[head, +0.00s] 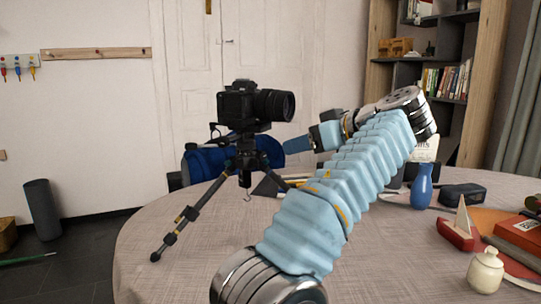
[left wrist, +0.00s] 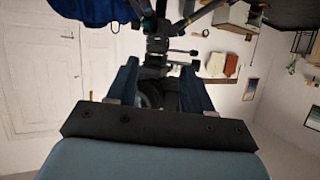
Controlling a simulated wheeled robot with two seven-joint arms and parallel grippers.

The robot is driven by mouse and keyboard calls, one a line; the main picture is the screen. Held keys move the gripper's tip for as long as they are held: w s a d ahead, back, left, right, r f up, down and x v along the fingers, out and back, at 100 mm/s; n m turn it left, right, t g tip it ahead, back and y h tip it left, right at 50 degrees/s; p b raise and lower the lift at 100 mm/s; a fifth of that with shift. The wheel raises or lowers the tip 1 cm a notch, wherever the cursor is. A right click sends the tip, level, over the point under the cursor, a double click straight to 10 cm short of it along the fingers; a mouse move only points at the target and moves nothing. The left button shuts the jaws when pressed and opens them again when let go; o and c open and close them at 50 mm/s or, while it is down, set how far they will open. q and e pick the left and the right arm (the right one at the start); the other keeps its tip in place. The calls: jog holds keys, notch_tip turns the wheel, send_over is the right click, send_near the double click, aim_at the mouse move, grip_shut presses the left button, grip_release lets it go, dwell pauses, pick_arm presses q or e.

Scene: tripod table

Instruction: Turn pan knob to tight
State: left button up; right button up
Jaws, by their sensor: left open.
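A black camera (head: 250,103) sits on a tripod (head: 246,160) standing on the round table. The tripod head (head: 247,141) is below the camera; which small part is the pan knob cannot be told in the head view. My left gripper (head: 290,146) points left at the tripod head from its right side, with a small gap in the picture. In the left wrist view, my left gripper (left wrist: 159,68) has its two blue fingers spread and empty. The tripod head (left wrist: 157,46) shows beyond and between the fingertips, with small dark knobs on it. My right gripper is out of view.
A blue rolled bag (head: 200,163) lies behind the tripod. A blue vase (head: 421,188), black case (head: 462,194), toy sailboat (head: 457,232), white jar (head: 485,271) and red book (head: 520,236) stand right of my arm. The table's (head: 185,270) front left is clear.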

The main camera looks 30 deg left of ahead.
aim_at(264, 156)
pick_arm(q)
jog(key=b+x, duration=0.1)
jog(key=x, duration=0.9)
jog(key=shift+w+a+b, duration=0.1)
jog(key=shift+a+b, duration=0.2)
jog(key=shift+b, duration=0.05)
jog(key=shift+c, duration=0.5)
grip_shut()
